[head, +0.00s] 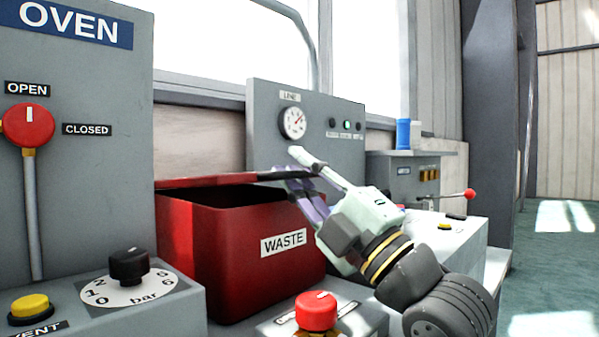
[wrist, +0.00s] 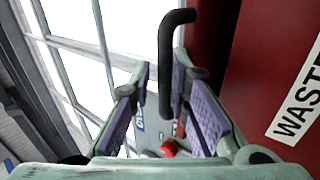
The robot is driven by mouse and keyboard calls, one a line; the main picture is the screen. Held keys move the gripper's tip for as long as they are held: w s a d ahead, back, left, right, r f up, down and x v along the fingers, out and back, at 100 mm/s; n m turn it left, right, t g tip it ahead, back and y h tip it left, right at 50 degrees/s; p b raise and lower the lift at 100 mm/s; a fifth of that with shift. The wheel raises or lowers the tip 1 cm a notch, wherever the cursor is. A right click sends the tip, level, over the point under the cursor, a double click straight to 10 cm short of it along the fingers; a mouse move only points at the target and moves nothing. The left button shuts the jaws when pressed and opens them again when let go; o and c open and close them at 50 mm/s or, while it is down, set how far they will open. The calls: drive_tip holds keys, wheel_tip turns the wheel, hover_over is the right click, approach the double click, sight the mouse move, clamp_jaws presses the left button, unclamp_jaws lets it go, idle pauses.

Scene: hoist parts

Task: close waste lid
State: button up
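The red waste bin (head: 250,255), labelled WASTE, stands on the bench in the head view. Its red lid (head: 215,181) is partly open, a low-tilted flap above the rim, with the dark inside showing below. A black handle (head: 285,175) sticks out from the lid's right end. My gripper (head: 293,170) is at this handle, reaching in from the right. In the wrist view the black bent handle (wrist: 165,70) stands between the two fingers of my gripper (wrist: 158,88), with gaps visible on both sides. Whether a finger touches it is hard to tell. The bin's red side (wrist: 275,80) fills the right.
The oven panel (head: 75,150) with a red lever knob stands left of the bin. A pressure dial (head: 128,290) and a red knob (head: 316,311) are in front. A grey gauge panel (head: 320,125) is close behind my gripper. A red-tipped lever (head: 468,194) is at right.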

drive_tip(key=v, duration=1.2)
drive_tip(key=shift+r, duration=0.1)
drive_tip(key=shift+c, duration=0.3)
